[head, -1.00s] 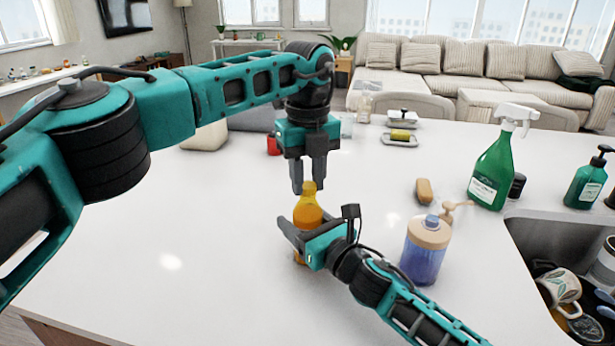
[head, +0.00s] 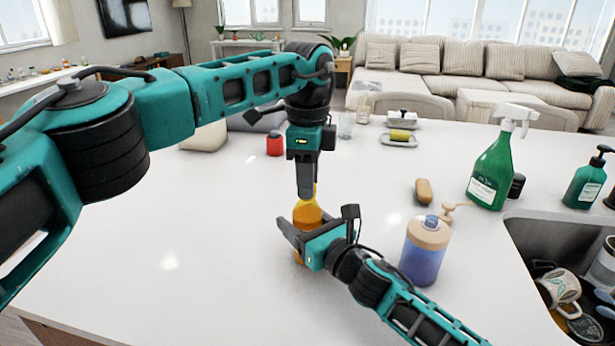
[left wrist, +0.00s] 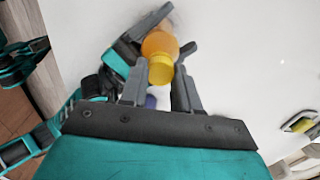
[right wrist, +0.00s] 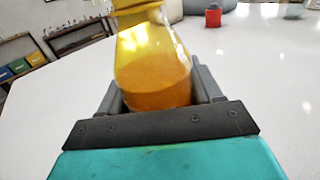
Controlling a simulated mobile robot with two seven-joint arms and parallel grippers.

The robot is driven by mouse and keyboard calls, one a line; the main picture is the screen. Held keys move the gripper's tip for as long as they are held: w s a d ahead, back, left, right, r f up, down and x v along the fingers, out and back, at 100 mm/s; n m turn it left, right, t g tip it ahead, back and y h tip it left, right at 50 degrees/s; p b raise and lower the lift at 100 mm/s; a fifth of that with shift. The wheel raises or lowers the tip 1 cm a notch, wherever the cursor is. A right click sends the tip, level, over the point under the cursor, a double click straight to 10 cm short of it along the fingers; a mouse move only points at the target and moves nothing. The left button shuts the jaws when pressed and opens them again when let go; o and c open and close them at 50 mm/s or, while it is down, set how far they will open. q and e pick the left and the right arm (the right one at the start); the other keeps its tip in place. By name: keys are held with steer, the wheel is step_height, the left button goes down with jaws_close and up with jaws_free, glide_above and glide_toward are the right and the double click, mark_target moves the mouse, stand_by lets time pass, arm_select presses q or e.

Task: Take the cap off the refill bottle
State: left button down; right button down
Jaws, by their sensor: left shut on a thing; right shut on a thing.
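The refill bottle (head: 307,214) is orange and stands upright on the white counter; its orange body also shows in the right wrist view (right wrist: 155,75). Its yellow cap (left wrist: 161,71) is seen from above in the left wrist view. My left gripper (left wrist: 160,80) points straight down from above and is shut on the cap, one finger on each side. In the head view the left fingers hide most of the cap. My right gripper (head: 294,243) reaches in low from the right and is shut around the bottle's body, hiding its lower part.
A blue pump bottle (head: 422,255) stands close to the right of my right gripper. A brown brush (head: 424,191), a green spray bottle (head: 491,170) and the sink (head: 545,235) lie further right. A red container (head: 275,144) stands behind. The counter's left side is clear.

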arm_select(q)
steer(key=shift+r, duration=0.2)
steer(key=shift+r, duration=0.9)
steer(key=shift+r, duration=2)
arm_select(e)
steer(key=shift+c, duration=0.6)
jaws_free()
steer(key=shift+s, duration=0.15)
arm_select(q)
steer(key=shift+f+b, duration=0.3)
arm_select(e)
steer(key=v, duration=1.1)
steer(key=shift+s+d, duration=0.25)
steer(key=shift+s, duration=0.05)
